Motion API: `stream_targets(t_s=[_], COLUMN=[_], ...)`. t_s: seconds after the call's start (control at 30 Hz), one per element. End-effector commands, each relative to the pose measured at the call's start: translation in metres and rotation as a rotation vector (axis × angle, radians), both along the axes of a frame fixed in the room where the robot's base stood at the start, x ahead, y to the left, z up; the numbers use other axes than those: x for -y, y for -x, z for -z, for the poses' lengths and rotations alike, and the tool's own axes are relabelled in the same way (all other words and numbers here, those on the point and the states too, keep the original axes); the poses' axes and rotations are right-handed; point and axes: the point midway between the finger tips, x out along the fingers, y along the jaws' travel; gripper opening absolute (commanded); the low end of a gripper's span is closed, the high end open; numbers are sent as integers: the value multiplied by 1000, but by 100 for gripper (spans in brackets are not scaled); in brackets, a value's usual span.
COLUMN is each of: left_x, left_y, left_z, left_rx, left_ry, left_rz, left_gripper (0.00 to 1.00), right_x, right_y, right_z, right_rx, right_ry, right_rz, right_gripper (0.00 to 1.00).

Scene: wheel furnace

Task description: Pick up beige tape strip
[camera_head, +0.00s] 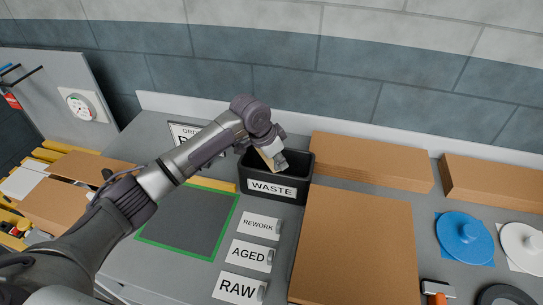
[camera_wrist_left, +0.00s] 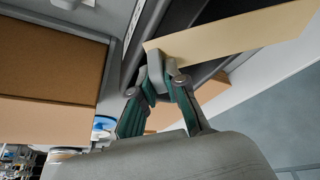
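The beige tape strip (camera_wrist_left: 240,33) shows large in the left wrist view, its near end at the fingertips of my left gripper (camera_wrist_left: 165,74). The two fingers are close together and shut on the strip. In the head view, my left gripper (camera_head: 279,162) points down over the black WASTE bin (camera_head: 249,175). A small part of the strip (camera_head: 265,158) shows beside the gripper, at the bin's opening. I cannot tell whether the strip touches the bin. My right gripper is not in view.
REWORK (camera_head: 258,226), AGED (camera_head: 250,255) and RAW (camera_head: 238,288) labels lie in front. A green-framed dark area (camera_head: 190,222) is clear. A blue disc (camera_head: 464,234) lies far right.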

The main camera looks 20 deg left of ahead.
Motion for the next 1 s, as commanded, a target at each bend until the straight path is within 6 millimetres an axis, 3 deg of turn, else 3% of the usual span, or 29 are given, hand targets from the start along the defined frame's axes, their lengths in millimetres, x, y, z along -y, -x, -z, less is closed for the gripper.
stream_targets(t_s=[0.47,0.73,1.0], left_x=[0,0,53], left_y=[-1,-1,36], left_z=[-6,-43,-77], left_rx=[1,5,4], left_ry=[0,0,3], left_rz=[0,1,6], left_gripper=[0,0,0], right_x=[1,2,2], right_y=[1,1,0], right_z=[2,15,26], right_rx=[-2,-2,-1], right_ry=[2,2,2], right_rz=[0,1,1], right_gripper=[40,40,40])
